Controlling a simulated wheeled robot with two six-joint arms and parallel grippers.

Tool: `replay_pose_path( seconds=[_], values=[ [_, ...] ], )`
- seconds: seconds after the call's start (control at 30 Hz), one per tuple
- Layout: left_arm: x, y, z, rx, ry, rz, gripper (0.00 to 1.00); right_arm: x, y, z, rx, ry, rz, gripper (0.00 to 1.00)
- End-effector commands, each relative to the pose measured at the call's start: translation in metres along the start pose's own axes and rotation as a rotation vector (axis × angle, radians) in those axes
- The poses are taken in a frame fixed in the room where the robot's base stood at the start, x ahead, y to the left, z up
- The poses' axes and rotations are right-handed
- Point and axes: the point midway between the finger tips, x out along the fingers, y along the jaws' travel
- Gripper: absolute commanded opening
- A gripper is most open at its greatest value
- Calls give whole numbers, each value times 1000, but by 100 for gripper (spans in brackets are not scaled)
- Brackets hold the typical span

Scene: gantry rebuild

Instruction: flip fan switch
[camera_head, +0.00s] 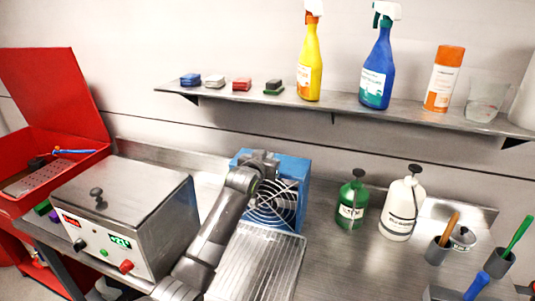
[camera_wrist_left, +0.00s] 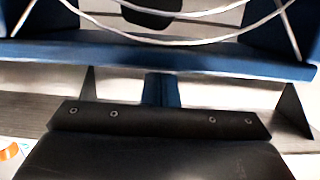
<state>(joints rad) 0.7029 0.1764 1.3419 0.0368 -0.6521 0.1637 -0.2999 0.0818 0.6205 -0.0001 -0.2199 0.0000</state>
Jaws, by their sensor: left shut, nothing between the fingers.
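The fan (camera_head: 300,168) is a blue box with a round wire grille, standing on the steel bench in the head view. My left gripper (camera_head: 262,160) is shut and empty at the top of the fan, and my arm covers part of its left side. In the left wrist view, the blue fan housing (camera_wrist_left: 200,55) and pale grille wires cross the upper part. The dark gripper body (camera_wrist_left: 160,120) fills the lower middle. I cannot make out the switch, nor whether the gripper touches the fan. My right gripper is in neither view.
A metal box (camera_head: 130,195) with knobs and displays stands left of my arm. A wire rack (camera_head: 262,262) lies before the fan. A green bottle (camera_head: 352,200) and white bottle (camera_head: 402,208) stand to the right. A shelf (camera_head: 340,112) with spray bottles runs above.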

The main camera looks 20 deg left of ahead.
Motion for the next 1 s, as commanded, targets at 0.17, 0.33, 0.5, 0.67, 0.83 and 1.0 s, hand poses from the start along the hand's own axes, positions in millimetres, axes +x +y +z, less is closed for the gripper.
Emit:
replay_pose_path(
  seconds=[0.17,0.33,0.5,0.67,0.83,1.0],
  values=[
    [0,0,1,0,1,0,0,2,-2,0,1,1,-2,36],
    [0,-1,-10,0,2,0,0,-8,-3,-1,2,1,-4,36],
    [-1,-2,-34,0,2,0,0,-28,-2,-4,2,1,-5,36],
    [-9,-4,-39,0,3,0,0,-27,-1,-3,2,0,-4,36],
    [-31,-3,-43,0,4,0,0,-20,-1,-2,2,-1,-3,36],
    [-54,-3,-47,0,3,0,0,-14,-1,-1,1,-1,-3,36]
  ],
)
